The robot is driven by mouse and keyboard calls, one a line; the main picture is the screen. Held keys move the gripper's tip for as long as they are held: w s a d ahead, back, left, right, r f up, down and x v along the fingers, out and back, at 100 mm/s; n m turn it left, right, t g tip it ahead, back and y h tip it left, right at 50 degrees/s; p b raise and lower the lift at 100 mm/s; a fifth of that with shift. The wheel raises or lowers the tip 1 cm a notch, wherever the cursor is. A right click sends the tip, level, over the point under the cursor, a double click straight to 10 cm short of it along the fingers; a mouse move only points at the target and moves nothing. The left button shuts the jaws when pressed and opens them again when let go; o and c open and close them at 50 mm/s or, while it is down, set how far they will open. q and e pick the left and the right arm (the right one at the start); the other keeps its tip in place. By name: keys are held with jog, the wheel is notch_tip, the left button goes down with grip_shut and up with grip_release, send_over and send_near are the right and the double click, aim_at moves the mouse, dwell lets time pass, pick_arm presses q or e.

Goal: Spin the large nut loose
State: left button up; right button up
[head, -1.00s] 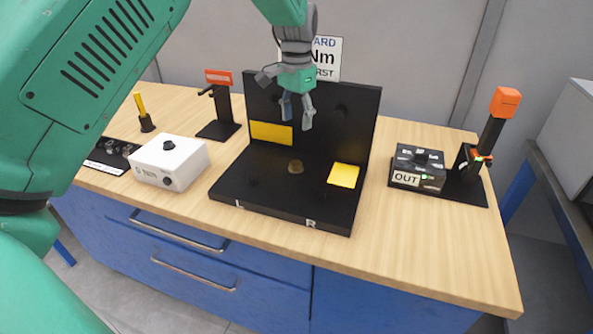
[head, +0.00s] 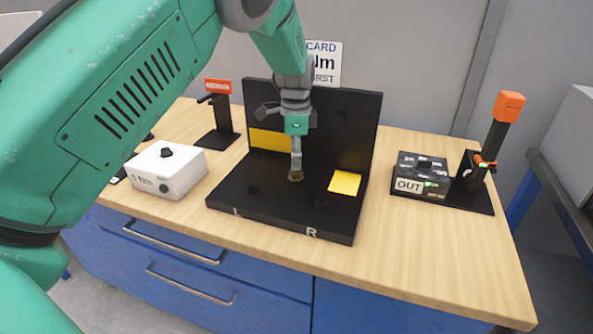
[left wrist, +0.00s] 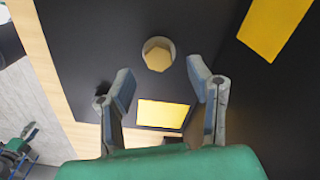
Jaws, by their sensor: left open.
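In the left wrist view the nut (left wrist: 158,54) shows from above as a tan hexagon with a darker round rim. My left gripper (head: 296,168) points down over the nut in the head view. In the left wrist view my left gripper (left wrist: 160,80) is open, its two fingers apart with nothing between them, and the nut lies just beyond the fingertips. Whether a finger touches the nut cannot be told. My right gripper is not in view.
A yellow square (head: 344,182) lies on the base and a yellow panel (head: 268,142) on the upright. A white box with a knob (head: 166,172) stands left, and a black OUT box (head: 421,175) right. An orange-topped post (head: 508,106) stands far right. The bench front is clear.

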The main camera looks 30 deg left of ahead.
aim_at(296, 173)
pick_arm(q)
jog(key=shift+f, duration=2.1)
grip_shut()
jog(key=shift+r, duration=0.1)
